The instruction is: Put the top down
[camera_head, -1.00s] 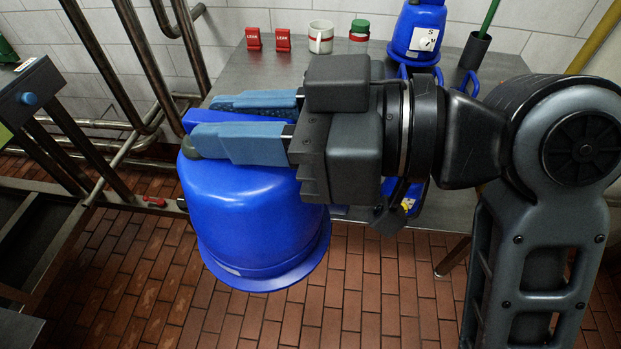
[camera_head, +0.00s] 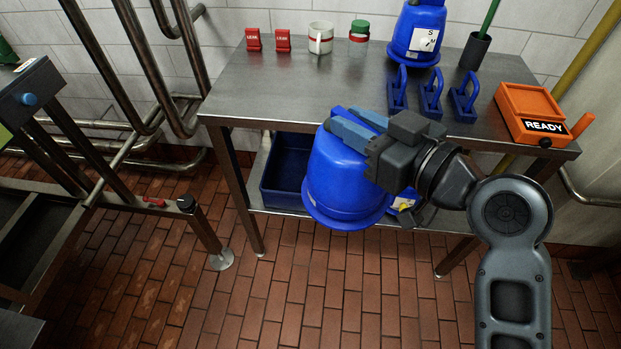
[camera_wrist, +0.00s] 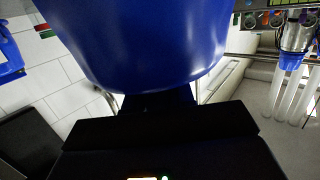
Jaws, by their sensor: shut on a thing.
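The blue top (camera_head: 335,180), a bell-shaped cover with a wide rim at its lower end, hangs in front of the steel table (camera_head: 290,85). My gripper (camera_head: 347,122) is shut on its upper part and holds it clear of the floor, roughly upright. The blue top also fills the upper middle of the wrist view (camera_wrist: 150,45). The exact grip contact is partly hidden by the fingers.
On the table stand a blue unit (camera_head: 418,35) marked S, several blue handles (camera_head: 431,95), an orange READY box (camera_head: 540,112), a mug (camera_head: 320,38) and red LEAK tags (camera_head: 283,40). The table's left middle is clear. A blue bin (camera_head: 283,175) sits below.

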